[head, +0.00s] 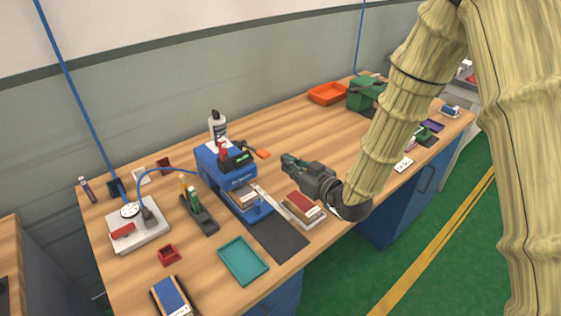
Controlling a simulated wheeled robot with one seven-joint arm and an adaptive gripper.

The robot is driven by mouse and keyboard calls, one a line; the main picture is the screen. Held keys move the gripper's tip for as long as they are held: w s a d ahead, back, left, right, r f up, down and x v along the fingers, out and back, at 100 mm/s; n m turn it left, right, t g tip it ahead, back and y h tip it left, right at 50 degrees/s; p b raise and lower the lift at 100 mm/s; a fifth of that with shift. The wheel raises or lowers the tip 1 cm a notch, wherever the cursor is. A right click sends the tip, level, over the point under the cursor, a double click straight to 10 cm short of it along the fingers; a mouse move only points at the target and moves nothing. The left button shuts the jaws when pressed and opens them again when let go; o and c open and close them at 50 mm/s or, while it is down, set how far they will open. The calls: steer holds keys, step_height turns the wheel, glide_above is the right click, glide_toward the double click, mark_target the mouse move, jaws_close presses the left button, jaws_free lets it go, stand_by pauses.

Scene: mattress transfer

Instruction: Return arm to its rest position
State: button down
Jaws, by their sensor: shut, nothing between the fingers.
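My gripper (286,159) is dark grey and hangs over the middle of the wooden workbench (285,133). Its fingers are together with nothing between them, and they point to the left. My arm, in a pale ribbed cover, comes down from the upper right to it. The gripper is to the right of a blue machine (228,180) and appears apart from it. A red-topped block (304,207) lies just below the gripper in the picture.
A teal tray (243,261) and a dark mat (277,243) lie near the front edge. An orange tray (328,94) and a green machine (364,93) stand at the back right. A white bottle (217,126) stands behind the blue machine. Bare wood lies behind the gripper.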

steer(key=shift+s+d, duration=0.4)
steer(key=shift+s, duration=0.05)
